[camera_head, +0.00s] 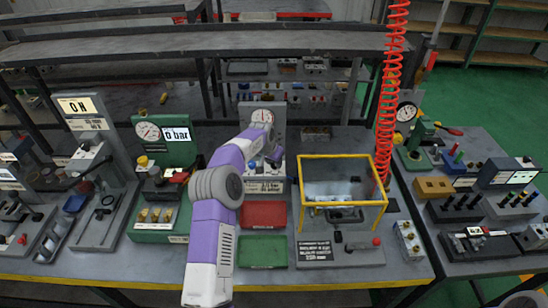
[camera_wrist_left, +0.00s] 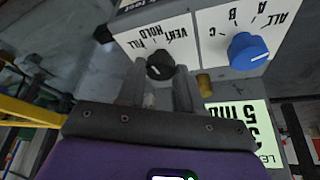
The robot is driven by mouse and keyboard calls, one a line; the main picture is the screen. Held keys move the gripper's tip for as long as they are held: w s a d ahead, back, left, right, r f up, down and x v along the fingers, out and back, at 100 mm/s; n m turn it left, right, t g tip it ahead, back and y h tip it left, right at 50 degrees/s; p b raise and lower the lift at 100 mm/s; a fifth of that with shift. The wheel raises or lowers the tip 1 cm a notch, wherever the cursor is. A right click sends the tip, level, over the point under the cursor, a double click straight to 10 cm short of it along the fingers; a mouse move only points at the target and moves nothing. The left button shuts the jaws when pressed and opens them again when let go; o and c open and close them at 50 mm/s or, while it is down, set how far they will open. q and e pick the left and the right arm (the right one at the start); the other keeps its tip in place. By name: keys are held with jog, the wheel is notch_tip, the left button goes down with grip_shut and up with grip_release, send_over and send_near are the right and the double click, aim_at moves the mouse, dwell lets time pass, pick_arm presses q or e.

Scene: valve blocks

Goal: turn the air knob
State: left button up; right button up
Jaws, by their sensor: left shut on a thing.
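The air knob is the small black knob (camera_wrist_left: 160,65) in the left wrist view, on a white plate (camera_wrist_left: 130,42) lettered FILL, HOLD and VENT, upside down in this view. My left gripper (camera_wrist_left: 161,84) is shut on this knob, one grey finger on each side. The knob's pointer direction is too small to tell. In the head view my left arm reaches to the panel with the round gauge (camera_head: 262,117); the arm hides the black knob there. My right gripper is not in view.
A blue selector knob (camera_wrist_left: 247,51) marked A, B, C, ALL sits beside the black knob. In the head view a yellow-framed clear box (camera_head: 344,157) stands to the right. A red tray (camera_head: 264,215) and a green tray (camera_head: 262,250) lie in front of the panel.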

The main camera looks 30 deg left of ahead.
pick_arm(q)
jog(key=shift+a+m+p, duration=0.1)
jog(key=shift+m+p, duration=0.4)
jog(key=shift+m, duration=0.3)
jog(key=shift+h, duration=0.3)
jog(key=o, duration=1)
jog(key=shift+o, duration=0.2)
jog(key=v, duration=0.7)
jog(key=shift+r, duration=0.3)
jog(key=shift+s, duration=0.1)
